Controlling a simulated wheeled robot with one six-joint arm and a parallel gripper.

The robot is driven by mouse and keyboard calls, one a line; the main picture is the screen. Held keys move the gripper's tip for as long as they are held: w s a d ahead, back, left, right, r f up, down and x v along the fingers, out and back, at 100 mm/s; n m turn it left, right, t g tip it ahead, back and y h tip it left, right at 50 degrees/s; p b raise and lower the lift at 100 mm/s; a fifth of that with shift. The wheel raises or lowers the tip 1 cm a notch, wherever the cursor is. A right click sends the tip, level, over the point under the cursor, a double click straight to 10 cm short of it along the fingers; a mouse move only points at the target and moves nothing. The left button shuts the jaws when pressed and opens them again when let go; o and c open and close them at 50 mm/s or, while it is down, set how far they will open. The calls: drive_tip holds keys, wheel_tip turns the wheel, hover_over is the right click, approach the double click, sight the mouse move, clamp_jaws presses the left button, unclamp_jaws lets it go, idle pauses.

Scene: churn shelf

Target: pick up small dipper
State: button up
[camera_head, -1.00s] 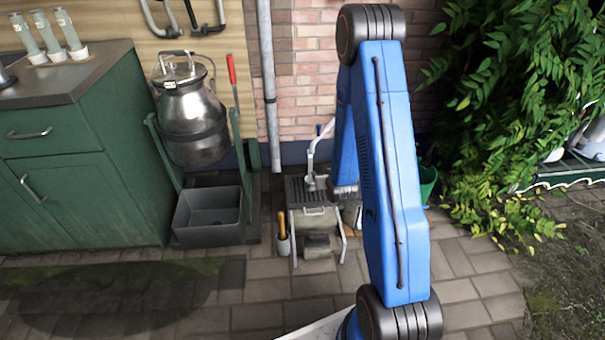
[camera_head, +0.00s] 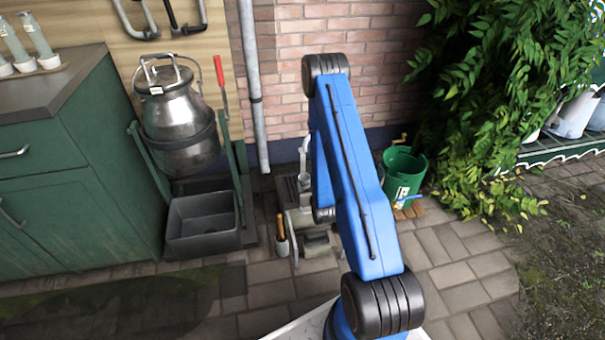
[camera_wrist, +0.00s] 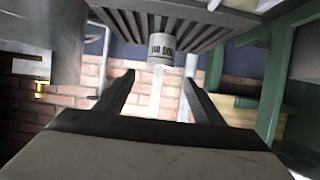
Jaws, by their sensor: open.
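In the wrist view, a small grey cup with dark printed marks (camera_wrist: 162,48) and a pale straight handle appears to be the small dipper. It is against the slatted grate, which shows at the top of this seemingly inverted view. My gripper (camera_wrist: 158,80) is open. Its two dark fingers stand apart on either side of the handle in the picture, with nothing visibly clamped; the depth gap is unclear. In the head view, my blue arm hides my gripper and part of the low stand (camera_head: 287,188). A pale upright shape (camera_head: 304,158) shows above the stand.
A metal churn (camera_head: 180,130) hangs in a green frame above a grey basin (camera_head: 203,222) to the left. A green cabinet (camera_head: 75,200) stands further left. A green bucket (camera_head: 402,178) stands right of my arm.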

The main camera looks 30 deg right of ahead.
sight(303, 176)
drive_tip(key=x, duration=0.8)
drive_tip(key=shift+w+f, duration=0.15)
drive_tip(key=shift+f+x, duration=0.1)
drive_tip(key=shift+x, duration=1.2)
drive_tip(key=shift+f+x, duration=0.15)
drive_tip(key=shift+x, duration=1.2)
drive_tip(key=c, duration=1.1)
drive_tip(key=shift+r, duration=0.2)
